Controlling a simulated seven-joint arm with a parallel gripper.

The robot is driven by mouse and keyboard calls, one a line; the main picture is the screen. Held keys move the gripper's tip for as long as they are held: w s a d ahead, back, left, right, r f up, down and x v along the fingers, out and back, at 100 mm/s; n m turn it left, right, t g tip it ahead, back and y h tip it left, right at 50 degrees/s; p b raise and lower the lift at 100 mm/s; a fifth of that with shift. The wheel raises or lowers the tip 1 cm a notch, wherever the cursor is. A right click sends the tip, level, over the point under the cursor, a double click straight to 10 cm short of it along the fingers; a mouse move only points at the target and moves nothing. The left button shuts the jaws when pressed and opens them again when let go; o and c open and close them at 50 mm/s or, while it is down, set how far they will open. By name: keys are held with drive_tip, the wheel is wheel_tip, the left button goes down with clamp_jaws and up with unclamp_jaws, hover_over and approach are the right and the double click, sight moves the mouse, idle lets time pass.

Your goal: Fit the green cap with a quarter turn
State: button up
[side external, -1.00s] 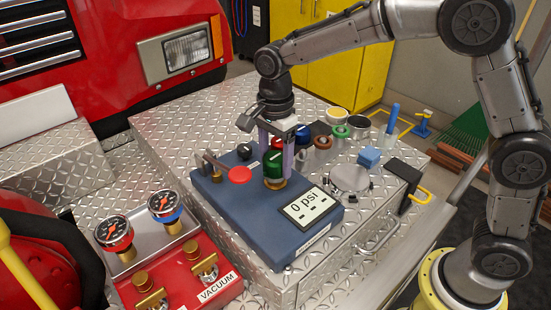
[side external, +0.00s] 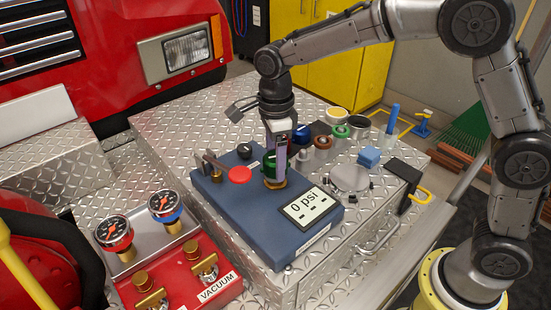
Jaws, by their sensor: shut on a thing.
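The green cap (side external: 268,157) sits on the brass fitting (side external: 274,183) on top of the blue panel box (side external: 225,200). My gripper (side external: 276,165) points down over the cap and is shut on it. One finger now stands in front of the cap and hides much of it. I cannot tell whether the cap is locked on the fitting.
Red gauges (side external: 113,232) are at lower left.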

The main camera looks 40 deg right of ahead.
drive_tip(key=m, duration=0.7)
drive_tip(key=shift+w+r, duration=0.15)
drive_tip(key=shift+r, duration=0.2)
drive_tip(key=o, duration=1.3)
drive_tip(key=shift+o, duration=1.1)
drive_tip(key=shift+f, duration=0.1)
drive_tip(key=shift+o, duration=0.2)
drive_tip(key=shift+f, duration=0.1)
drive_tip(key=shift+r, duration=3.4)
